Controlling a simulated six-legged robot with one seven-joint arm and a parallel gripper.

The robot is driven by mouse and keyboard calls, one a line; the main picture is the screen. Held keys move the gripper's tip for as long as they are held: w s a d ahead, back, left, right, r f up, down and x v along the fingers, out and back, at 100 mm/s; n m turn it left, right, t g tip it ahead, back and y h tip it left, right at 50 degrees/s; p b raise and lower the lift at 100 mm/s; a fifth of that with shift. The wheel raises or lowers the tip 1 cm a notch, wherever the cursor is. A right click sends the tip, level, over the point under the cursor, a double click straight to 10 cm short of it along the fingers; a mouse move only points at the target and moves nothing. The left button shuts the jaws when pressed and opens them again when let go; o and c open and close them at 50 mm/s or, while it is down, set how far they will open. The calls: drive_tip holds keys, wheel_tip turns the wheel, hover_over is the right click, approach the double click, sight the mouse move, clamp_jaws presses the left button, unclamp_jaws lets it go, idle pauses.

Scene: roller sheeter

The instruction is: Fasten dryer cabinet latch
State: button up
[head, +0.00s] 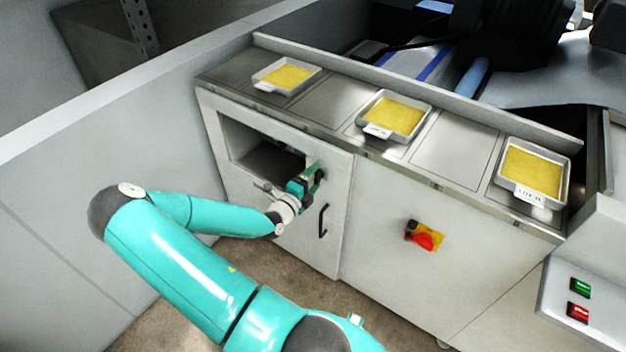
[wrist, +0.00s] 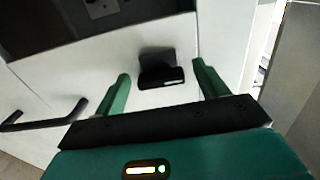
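The dryer cabinet (head: 300,235) is a pale grey unit with a dark rectangular opening in its upper part. A black latch knob (wrist: 160,72) sticks out from its pale front in the wrist view. My gripper (wrist: 161,75) faces it with two green fingers spread, one on each side of the knob, with visible gaps to both. In the head view my gripper (head: 317,177) is at the upper right of the cabinet front and mostly hides the latch. A black bar handle (head: 323,221) is below it, also at left in the wrist view (wrist: 45,116).
A steel counter above holds three white trays of yellow sheets, the nearest to my gripper being the middle tray (head: 394,116). A red and yellow rotary switch (head: 425,236) projects from the panel to the right. A grey wall (head: 110,150) stands close on the left.

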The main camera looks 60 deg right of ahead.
drive_tip(key=shift+a, duration=0.1)
drive_tip(key=w+a, duration=0.2)
drive_tip(key=a, duration=1.1)
drive_tip(key=shift+a, duration=0.25)
drive_tip(key=shift+w, duration=0.1)
drive_tip(key=w+a+r+m+y, duration=0.2)
drive_tip(key=a+r+m+y, duration=0.4)
drive_tip(key=a+m, duration=0.4)
drive_tip(key=w+a+r+m+y, duration=0.1)
drive_tip(key=a+r+m+y, duration=0.4)
drive_tip(key=a+m, duration=0.5)
drive_tip(key=s+a+r+m+t+y, duration=0.1)
drive_tip(key=a+r+m+t+y, duration=0.2)
drive_tip(key=a+r+m, duration=0.4)
drive_tip(key=a+r+m+t+y, duration=0.3)
drive_tip(key=a+r+m+t, duration=0.2)
drive_tip(key=r, duration=0.8)
drive_tip(key=a+m, duration=0.2)
drive_tip(key=a, duration=0.1)
drive_tip(key=shift+s+a+y, duration=0.2)
drive_tip(key=shift+s+y, duration=0.2)
